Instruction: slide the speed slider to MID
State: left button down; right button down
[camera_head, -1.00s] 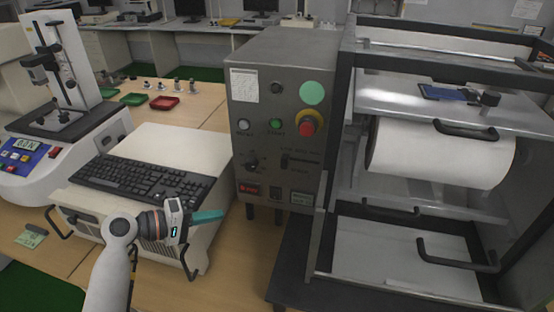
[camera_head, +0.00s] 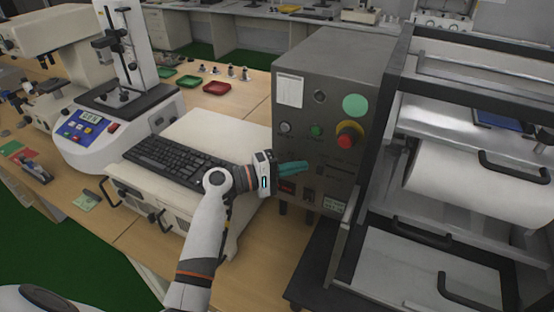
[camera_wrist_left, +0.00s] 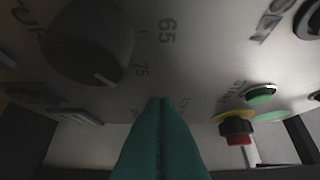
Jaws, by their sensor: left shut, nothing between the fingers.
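The grey control box (camera_head: 335,72) stands right of centre in the head view. Its speed slider (camera_head: 321,169) is a small dark knob low on the front panel, at the left part of a slot running right. My left gripper (camera_head: 293,168) has its teal fingers shut and empty, pointing right, just left of the slider in the picture. I cannot tell if they touch the panel. The wrist view shows the closed fingertips (camera_wrist_left: 161,102) before the panel, near a black rotary dial (camera_wrist_left: 95,42). The slider is not clearly identifiable there. My right gripper is out of view.
A red emergency stop (camera_head: 349,138) and a green round label (camera_head: 355,105) sit above the slider. The keyboard (camera_head: 172,160) lies on a pale box (camera_head: 225,130) left of the panel. The machine with a white roll (camera_head: 465,180) stands right.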

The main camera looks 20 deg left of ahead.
aim_at(322, 172)
pick_arm(q)
jog(key=shift+d, duration=0.85)
jog(key=d, duration=0.3)
jog(key=shift+s+d, duration=0.15)
jog(key=shift+d, duration=0.15)
jog(key=shift+a, duration=0.1)
